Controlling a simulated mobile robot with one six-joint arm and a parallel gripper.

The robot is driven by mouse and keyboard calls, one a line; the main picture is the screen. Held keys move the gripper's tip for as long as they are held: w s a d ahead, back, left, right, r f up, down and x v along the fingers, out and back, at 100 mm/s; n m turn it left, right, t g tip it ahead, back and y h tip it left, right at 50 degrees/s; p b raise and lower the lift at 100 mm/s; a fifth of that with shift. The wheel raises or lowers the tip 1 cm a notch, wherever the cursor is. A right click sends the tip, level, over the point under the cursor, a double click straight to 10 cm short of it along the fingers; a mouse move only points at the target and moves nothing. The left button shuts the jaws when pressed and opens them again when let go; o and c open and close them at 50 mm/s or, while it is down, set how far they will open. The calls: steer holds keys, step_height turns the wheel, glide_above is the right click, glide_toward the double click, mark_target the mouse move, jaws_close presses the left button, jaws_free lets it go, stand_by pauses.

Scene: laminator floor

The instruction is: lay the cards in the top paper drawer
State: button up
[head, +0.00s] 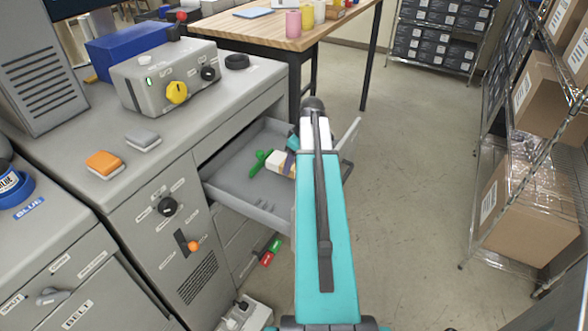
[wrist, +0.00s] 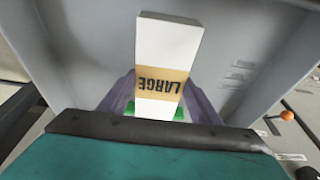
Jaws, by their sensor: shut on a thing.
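The cards (head: 280,162) are a white pack with a tan band; the band reads LARGE in the wrist view (wrist: 166,45). My gripper (wrist: 158,108) is shut on the pack, with a purple finger on each side. The top paper drawer (head: 232,178) is pulled open, and the pack is over or inside it. I cannot tell whether the pack touches the drawer floor. Green pieces show beside the pack in both views. My teal arm hides the drawer's right part in the head view.
Left of the drawer, the grey cabinet top holds an orange block (head: 103,163), a grey block (head: 143,141) and a control box (head: 165,78) with a yellow knob. A wooden table (head: 275,32) stands behind. Shelves with cartons (head: 520,220) stand at right. The floor between is clear.

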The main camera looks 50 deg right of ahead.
mark_target(295, 164)
steer(key=shift+f+p, duration=0.45)
steer(key=shift+f, duration=1.4)
steer(key=shift+f, duration=0.15)
steer(key=o, duration=1.4)
steer(key=shift+r, duration=0.3)
steer(key=shift+b+v, duration=1.05)
steer(key=shift+v, duration=4.85)
